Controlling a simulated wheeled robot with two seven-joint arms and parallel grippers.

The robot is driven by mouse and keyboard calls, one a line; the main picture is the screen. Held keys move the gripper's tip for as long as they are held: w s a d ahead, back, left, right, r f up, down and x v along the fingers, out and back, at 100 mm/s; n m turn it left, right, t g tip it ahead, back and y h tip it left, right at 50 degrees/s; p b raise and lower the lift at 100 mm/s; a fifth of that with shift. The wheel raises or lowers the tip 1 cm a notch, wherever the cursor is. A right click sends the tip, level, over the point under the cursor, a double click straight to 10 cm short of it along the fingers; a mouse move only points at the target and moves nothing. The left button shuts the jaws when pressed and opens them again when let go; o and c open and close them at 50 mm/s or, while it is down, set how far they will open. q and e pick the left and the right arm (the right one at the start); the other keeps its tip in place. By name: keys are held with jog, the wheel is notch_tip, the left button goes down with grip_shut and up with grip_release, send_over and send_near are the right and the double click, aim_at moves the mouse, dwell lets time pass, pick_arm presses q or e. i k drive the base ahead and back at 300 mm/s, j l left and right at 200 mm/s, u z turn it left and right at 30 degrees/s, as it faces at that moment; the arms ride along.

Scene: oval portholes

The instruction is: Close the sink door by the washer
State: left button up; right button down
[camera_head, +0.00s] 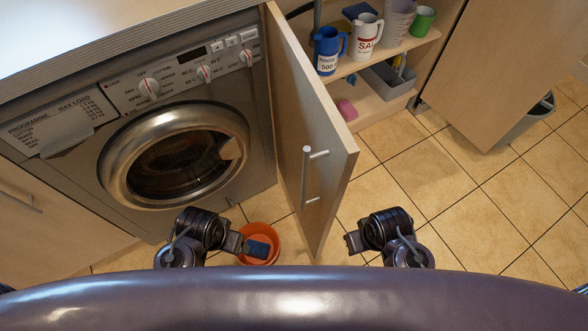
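The sink door (297,120) is a pale wood panel beside the washer (180,120). It stands open, swung out from the cupboard towards me. Its metal bar handle (306,178) shows on the panel's right part. My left gripper (244,246) is low, left of the door's near lower end and over or beside an orange bowl. My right gripper (350,243) is right of the door, below the handle in the picture. Neither gripper visibly touches the door. The fingers are too small and dark to tell whether they are open or shut.
The orange bowl (268,234) on the tiled floor has a blue item (259,248) in it. Open shelves hold a blue jug (327,50), a white jug (367,36) and a grey caddy (388,80). Another wood door (500,60) stands at right by a bin (528,120).

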aim_at(318, 153)
jog(key=k+j+u, duration=0.1)
jog(key=k+j, duration=0.45)
jog(key=j, duration=0.2)
jog(key=k+j+u, duration=0.15)
jog(key=k+j, duration=0.15)
jog(key=j, duration=0.1)
